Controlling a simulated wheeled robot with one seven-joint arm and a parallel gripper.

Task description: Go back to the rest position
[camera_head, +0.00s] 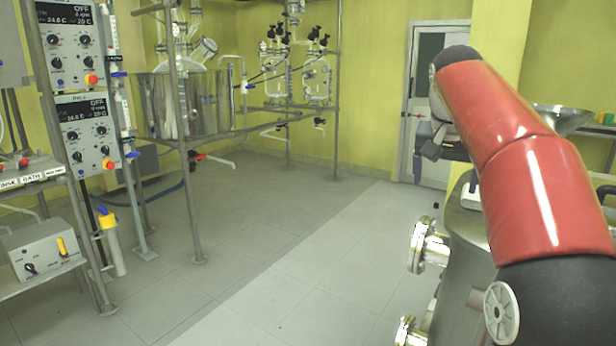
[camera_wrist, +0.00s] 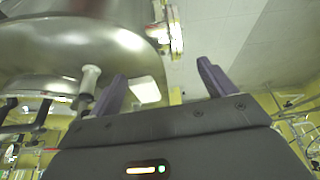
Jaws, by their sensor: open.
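My gripper (camera_wrist: 160,88) shows in the wrist view with its two dark fingers spread apart and nothing between them. In the head view my red arm rises from the lower right and bends over at the top. A large shiny steel vessel (camera_wrist: 75,45) fills the upper left of the wrist view, near the left finger. The same kind of steel vessel (camera_head: 455,260) stands below my arm in the head view, partly hidden by it.
Flanged ports (camera_head: 428,246) stick out from the vessel's left side. Control boxes (camera_head: 85,130) and a metal frame with a glass reactor (camera_head: 190,105) stand at the left. More glassware (camera_head: 317,80) hangs at the back wall near a door (camera_head: 428,165). The tiled floor (camera_head: 270,250) between is clear.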

